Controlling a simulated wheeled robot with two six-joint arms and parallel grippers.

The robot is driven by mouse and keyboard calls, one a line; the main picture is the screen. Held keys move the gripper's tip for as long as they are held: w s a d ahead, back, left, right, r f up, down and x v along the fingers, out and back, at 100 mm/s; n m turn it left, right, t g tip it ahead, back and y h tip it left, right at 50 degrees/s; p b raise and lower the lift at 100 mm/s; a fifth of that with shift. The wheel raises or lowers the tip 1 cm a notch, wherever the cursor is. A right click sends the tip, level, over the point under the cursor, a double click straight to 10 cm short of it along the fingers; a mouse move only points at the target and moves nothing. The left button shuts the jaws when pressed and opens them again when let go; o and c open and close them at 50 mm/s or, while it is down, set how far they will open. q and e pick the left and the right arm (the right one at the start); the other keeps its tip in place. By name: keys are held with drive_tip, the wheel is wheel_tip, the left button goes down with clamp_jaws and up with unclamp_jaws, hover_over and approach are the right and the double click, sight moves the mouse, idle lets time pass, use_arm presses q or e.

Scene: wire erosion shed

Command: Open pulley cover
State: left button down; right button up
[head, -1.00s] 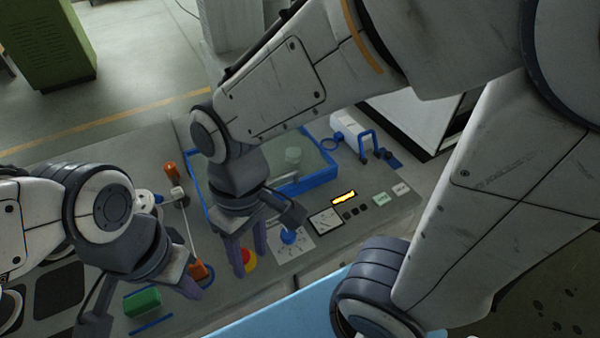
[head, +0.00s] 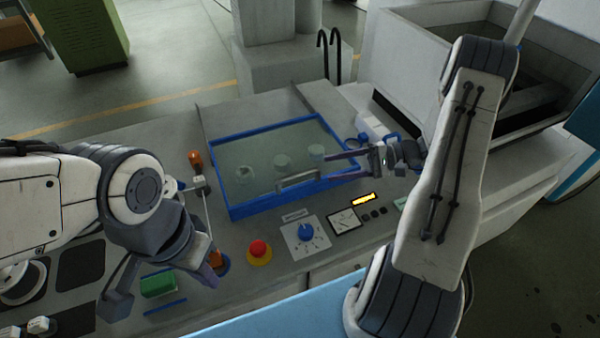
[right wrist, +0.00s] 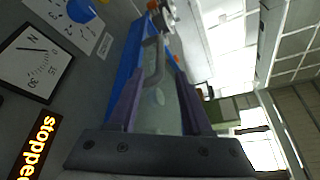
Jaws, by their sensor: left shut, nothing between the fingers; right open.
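The pulley cover is a clear panel in a blue frame (head: 232,212), lying closed over round pulleys (head: 283,162). Its grey bar handle (head: 298,180) is on the near side. In the right wrist view the handle (right wrist: 153,58) shows ahead, between the lines of the fingers. My right gripper (head: 328,168) is open at the cover's right end, fingers pointing left towards the handle and apart from it. Its fingers also show in the right wrist view (right wrist: 158,112). My left gripper (head: 207,277) is shut and empty, low over the panel left of the red button.
The panel holds a red stop button (head: 259,250), a blue dial (head: 306,232), a gauge (head: 344,220) and a lit display (head: 362,199). An orange-ended lever (head: 195,160) stands left of the cover. A large open tank (head: 440,50) stands behind at right.

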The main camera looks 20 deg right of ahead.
sight(306, 173)
drive_tip(key=p+x, duration=0.3)
drive_tip(key=x, duration=0.5)
drive_tip(key=shift+a, duration=0.4)
drive_tip(key=shift+w+a+f, duration=0.15)
drive_tip(key=shift+w+a, duration=0.1)
drive_tip(key=shift+a, duration=0.25)
clamp_jaws()
idle(0.5)
